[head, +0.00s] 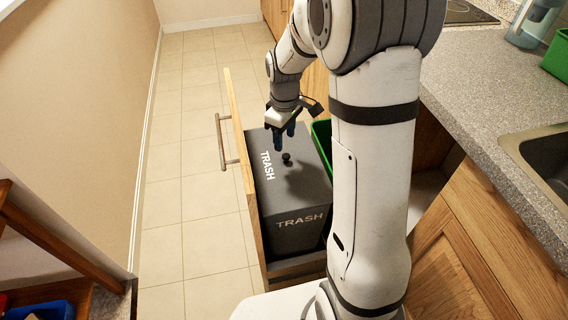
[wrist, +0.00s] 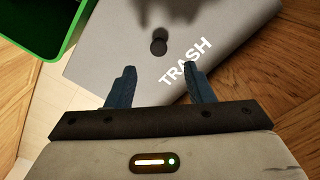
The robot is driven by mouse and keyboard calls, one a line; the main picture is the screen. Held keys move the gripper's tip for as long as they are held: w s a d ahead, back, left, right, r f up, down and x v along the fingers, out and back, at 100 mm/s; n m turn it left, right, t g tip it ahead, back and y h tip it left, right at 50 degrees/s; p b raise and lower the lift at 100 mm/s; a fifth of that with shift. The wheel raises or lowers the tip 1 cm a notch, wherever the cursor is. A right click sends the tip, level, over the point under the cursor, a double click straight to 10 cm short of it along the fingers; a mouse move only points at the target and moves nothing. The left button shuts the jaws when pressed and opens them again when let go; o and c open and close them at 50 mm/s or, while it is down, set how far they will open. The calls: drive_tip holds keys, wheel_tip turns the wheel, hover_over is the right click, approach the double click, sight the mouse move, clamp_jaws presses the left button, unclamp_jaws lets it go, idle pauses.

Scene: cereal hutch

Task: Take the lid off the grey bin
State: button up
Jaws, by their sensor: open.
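The grey bin (head: 295,234) stands in a pulled-out wooden drawer in the head view, with TRASH in white on its front. Its grey lid (head: 308,181) lies on top and carries the same word. A small dark round knob (head: 287,158) stands up from the lid. In the wrist view the lid (wrist: 112,56) fills the upper middle, with its knob (wrist: 158,46) ahead of my fingertips. My gripper (head: 284,136) is above the lid, pointing down, close to the knob. Its blue fingers (wrist: 160,80) are apart with nothing between them.
A green bin (head: 322,140) stands beside the grey one in the drawer, partly hidden by my arm. The drawer front (head: 243,150) has a metal handle (head: 222,142). Tiled floor (head: 190,200) is clear on the left. A countertop (head: 480,90) with a sink (head: 545,160) lies right.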

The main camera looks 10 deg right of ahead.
sight(286, 155)
drive_tip(key=f, duration=0.3)
drive_tip(key=f+b, duration=0.1)
drive_tip(key=f, duration=0.2)
drive_tip(key=shift+s+d+f, duration=0.1)
drive_tip(key=shift+d+f, duration=0.1)
drive_tip(key=shift+r, duration=0.1)
clamp_jaws()
